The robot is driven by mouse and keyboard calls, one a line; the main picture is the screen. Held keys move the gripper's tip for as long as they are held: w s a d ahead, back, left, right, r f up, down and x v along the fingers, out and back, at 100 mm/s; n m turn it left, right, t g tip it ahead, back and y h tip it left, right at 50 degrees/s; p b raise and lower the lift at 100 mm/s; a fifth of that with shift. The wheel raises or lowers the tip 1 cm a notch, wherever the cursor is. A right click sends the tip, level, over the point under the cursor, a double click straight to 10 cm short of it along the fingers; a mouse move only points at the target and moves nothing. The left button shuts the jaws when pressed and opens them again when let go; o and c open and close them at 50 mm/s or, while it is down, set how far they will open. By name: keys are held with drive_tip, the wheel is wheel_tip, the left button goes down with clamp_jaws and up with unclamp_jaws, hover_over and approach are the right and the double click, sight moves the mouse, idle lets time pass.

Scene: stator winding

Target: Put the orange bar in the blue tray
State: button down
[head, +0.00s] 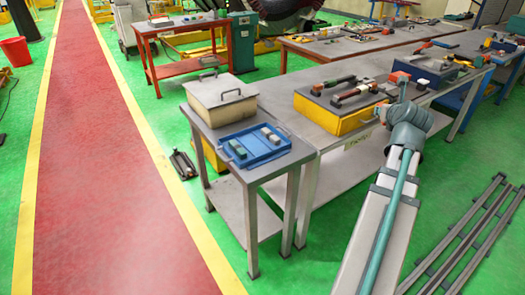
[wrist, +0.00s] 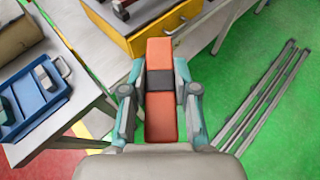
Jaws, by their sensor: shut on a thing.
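The orange bar (wrist: 159,128) has a dark band around its middle and fills the centre of the wrist view. My gripper (wrist: 160,88) is shut on it, with one teal-and-grey finger on each side near the band. The blue tray (head: 256,150) lies on a small grey table to the left of my gripper. It also shows at the left of the wrist view (wrist: 28,103), apart from the bar. Small greyish blocks sit in the tray.
A beige lidded box (head: 220,98) stands behind the tray on the small table (head: 262,172). A yellow case (head: 340,117) with tools on top stands on the workbench between tray and gripper. Metal rails (head: 465,235) lie on the green floor at the right.

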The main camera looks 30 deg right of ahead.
drive_tip(key=w+a+f+n+t+y+b, duration=0.1)
drive_tip(key=w+a+f+n+y, duration=0.1)
drive_tip(key=w+a+f, duration=0.45)
drive_tip(key=w+a+f+n+t+y+b, duration=0.1)
drive_tip(key=w+a+n+y, duration=0.25)
drive_tip(key=w, duration=0.65)
drive_tip(key=n+y, duration=0.3)
drive_tip(key=y, duration=0.1)
hover_over(251, 142)
drive_tip(key=shift+t, duration=0.4)
drive_tip(key=f, duration=1.1)
drive_tip(key=shift+s+d+f+b, duration=0.1)
drive_tip(key=shift+s+d+b, duration=0.2)
drive_tip(key=shift+d, duration=0.1)
drive_tip(key=shift+w+a+f, duration=0.35)
drive_tip(key=shift+f, duration=1.85)
drive_tip(key=shift+a+f, duration=0.1)
drive_tip(key=shift+f, duration=0.25)
